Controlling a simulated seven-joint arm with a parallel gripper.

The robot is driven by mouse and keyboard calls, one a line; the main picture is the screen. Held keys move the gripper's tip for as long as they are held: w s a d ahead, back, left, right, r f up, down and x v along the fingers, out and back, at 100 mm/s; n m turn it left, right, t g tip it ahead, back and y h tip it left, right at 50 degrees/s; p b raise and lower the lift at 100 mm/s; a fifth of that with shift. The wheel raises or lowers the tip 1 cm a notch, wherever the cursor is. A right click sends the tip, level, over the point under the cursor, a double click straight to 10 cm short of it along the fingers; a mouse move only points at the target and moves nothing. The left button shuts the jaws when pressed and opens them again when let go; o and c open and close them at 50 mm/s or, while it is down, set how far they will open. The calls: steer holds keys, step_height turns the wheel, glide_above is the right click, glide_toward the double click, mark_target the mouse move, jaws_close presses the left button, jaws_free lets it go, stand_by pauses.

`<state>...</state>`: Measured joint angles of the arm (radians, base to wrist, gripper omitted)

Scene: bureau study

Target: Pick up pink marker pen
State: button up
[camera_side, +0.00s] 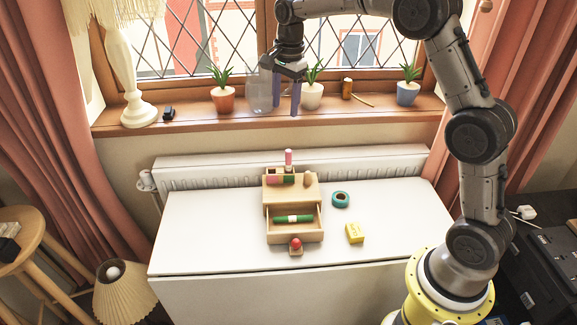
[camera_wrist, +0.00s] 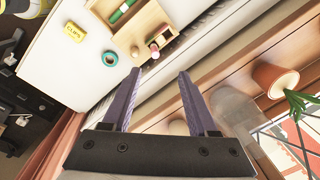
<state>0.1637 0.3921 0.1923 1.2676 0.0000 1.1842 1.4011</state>
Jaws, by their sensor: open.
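A pink marker pen (camera_side: 288,157) stands upright in the back compartment of a wooden desk organizer (camera_side: 307,190) on the white table. In the wrist view the pen (camera_wrist: 154,49) is seen nearly end-on, just beyond the fingertips. My gripper (camera_side: 285,108) is open and empty, with its two purple fingers pointing down. It hangs high above the table, in front of the window sill in the side view. In the wrist view the fingers (camera_wrist: 159,72) are spread apart with nothing between them.
A green marker (camera_side: 294,218) lies in the organizer's open drawer. A teal tape roll (camera_side: 341,199) and a yellow box (camera_side: 354,233) lie to its right. Potted plants (camera_side: 223,99) and a clear glass vase (camera_side: 259,92) stand on the sill near my gripper. The table's left side is clear.

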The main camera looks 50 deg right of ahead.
mark_target(289, 150)
steer(key=shift+g, duration=0.6)
steer(key=f, duration=0.4)
steer(key=d+f, duration=0.1)
steer(key=f, duration=0.9)
steer(key=shift+w+d, duration=0.25)
steer(key=shift+d, duration=0.05)
steer(key=shift+w+d+f, duration=0.1)
steer(key=shift+d+f, duration=0.1)
steer(key=shift+f, duration=1.3)
steer(key=shift+w+d+f, duration=0.1)
steer(key=shift+d+f, duration=0.05)
steer(key=shift+f, duration=1.3)
jaws_close()
